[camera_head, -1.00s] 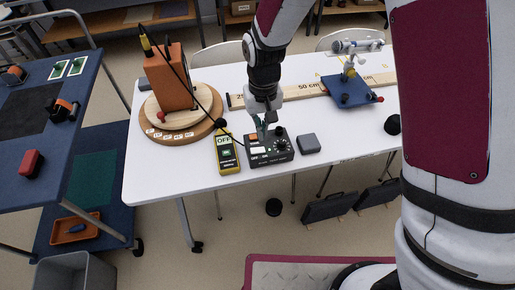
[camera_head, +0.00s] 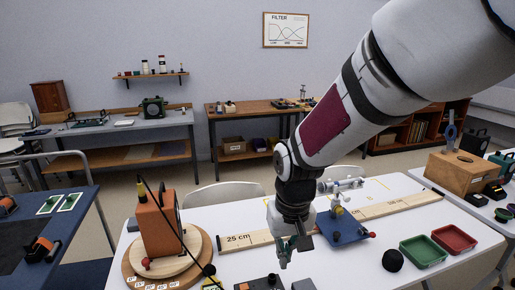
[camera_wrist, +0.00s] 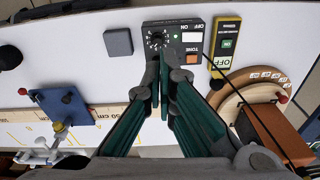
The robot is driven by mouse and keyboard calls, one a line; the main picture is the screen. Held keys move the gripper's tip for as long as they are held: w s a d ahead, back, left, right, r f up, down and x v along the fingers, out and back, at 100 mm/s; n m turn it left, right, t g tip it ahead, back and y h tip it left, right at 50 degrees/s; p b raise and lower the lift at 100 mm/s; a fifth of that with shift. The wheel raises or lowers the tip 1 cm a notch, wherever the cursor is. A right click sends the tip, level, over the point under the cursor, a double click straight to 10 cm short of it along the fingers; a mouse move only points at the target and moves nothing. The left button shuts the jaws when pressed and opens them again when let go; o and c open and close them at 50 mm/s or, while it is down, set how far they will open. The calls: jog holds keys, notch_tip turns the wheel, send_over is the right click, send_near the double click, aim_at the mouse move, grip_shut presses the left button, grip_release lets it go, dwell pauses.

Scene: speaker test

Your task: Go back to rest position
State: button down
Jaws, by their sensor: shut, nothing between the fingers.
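My gripper (camera_head: 284,258) hangs pointing down over the white table (camera_head: 410,190) in the head view, beside the ruler board. Its green fingers also show in the wrist view (camera_wrist: 166,78), closed together and empty. In the head view only the top of that box (camera_head: 262,283) shows at the bottom edge. The fingertips look clear of the box.
A speaker (camera_head: 158,226) stands on a round wooden turntable (camera_head: 198,250) at left. A ruler board (camera_head: 238,241) and a blue-based stand (camera_head: 340,228) lie behind. Green (camera_head: 423,252) and red (camera_head: 454,239) trays sit at right. A yellow meter (camera_wrist: 226,45) reading OFF is beside the box.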

jog(key=s+d+r+m+t, duration=0.1)
jog(key=s+d+r, duration=0.5)
jog(key=s, duration=0.4)
jog(key=s+d+r+m+t, duration=0.1)
jog(key=s+d+r+t, duration=0.1)
jog(key=s+d+r, duration=0.5)
jog(key=s, duration=0.3)
jog(key=shift+d+r, duration=0.2)
jog(key=shift+d, duration=0.1)
